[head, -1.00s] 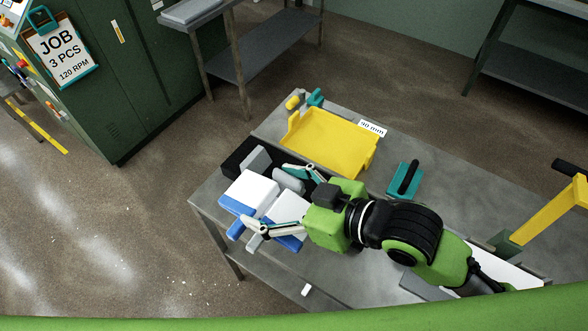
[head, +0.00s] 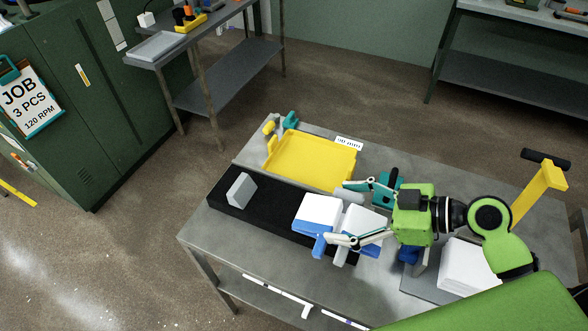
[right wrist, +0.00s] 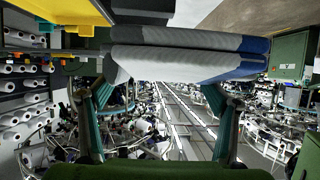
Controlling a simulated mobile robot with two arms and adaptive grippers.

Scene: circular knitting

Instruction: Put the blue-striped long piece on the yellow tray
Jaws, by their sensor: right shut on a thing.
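The yellow tray (head: 312,160) lies empty at the back of the grey table, beyond the black mat. My right gripper (head: 362,214) is shut on a white piece with blue ends (head: 318,209), near the right end of the mat. The piece shows as two white parts side by side with blue at the front. In the right wrist view, the piece (right wrist: 185,58) spans across between the teal fingers as two stacked grey-white rolls with blue at the right. Whether it touches the mat is hard to tell. My left gripper is not in view.
A grey block (head: 240,189) stands on the black mat (head: 272,212). A white stack (head: 464,268) lies at the right. A yellow stand with a black handle (head: 540,190) rises at the table's right.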

